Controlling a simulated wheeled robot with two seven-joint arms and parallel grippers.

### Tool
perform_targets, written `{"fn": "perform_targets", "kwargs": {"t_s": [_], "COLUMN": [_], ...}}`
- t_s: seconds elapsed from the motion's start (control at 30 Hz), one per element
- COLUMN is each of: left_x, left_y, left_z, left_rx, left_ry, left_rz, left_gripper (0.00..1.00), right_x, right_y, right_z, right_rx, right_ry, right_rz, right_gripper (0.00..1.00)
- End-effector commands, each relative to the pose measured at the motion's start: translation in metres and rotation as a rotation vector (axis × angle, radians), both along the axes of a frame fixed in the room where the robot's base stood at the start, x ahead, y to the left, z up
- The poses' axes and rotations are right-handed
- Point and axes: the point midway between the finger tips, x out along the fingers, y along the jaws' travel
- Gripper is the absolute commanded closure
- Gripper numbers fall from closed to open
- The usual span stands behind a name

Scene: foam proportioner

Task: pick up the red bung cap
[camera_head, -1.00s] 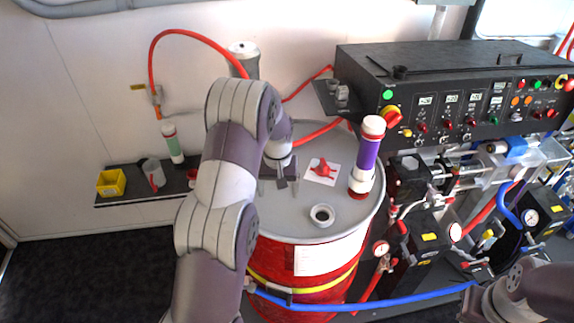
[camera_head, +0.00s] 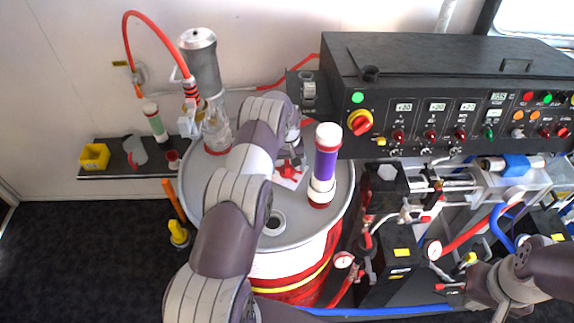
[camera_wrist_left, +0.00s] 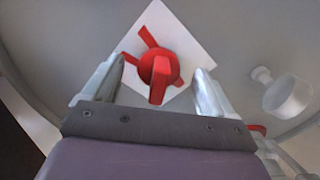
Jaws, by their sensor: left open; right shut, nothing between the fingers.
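The red bung cap (camera_head: 289,171) lies on a white square card on the grey drum lid (camera_head: 240,253), left of a purple bottle. In the left wrist view the cap (camera_wrist_left: 160,70) is a round red body with a raised handle and side arms. It sits between the tips of my left gripper (camera_wrist_left: 162,85), which is open, with a gap on both sides. In the head view my left gripper (camera_head: 293,163) is partly hidden by my arm. My right gripper (camera_head: 478,296) is at the lower right, shut and empty, far from the cap; its fingers are hard to make out.
The purple bottle (camera_head: 325,165) stands upright close to the right of the cap. A clear vessel with a grey cylinder (camera_head: 202,65) stands at the back left of the lid. A white ring (camera_head: 273,222) is at the front. The black control box (camera_head: 430,100) is behind to the right.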

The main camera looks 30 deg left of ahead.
Motion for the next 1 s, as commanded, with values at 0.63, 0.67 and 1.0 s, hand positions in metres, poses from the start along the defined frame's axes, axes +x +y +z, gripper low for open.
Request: {"fn": "perform_targets", "kwargs": {"t_s": [0.63, 0.67, 1.0], "left_x": [0.0, 0.0, 0.001], "left_y": [0.0, 0.0, 0.0], "left_z": [-0.012, -0.012, 0.009], "left_rx": [0.0, 0.0, 0.001], "left_ry": [0.0, 0.0, -0.005], "left_rz": [-0.001, -0.001, -0.001], "left_gripper": [0.74, 0.74, 0.74], "right_x": [0.0, 0.0, 0.0], "right_y": [0.0, 0.0, 0.0], "right_z": [0.005, 0.005, -0.015], "right_rx": [0.0, 0.0, 0.0], "right_ry": [0.0, 0.0, 0.0], "right_rz": [0.0, 0.0, 0.0], "right_gripper": [1.0, 1.0, 1.0]}}
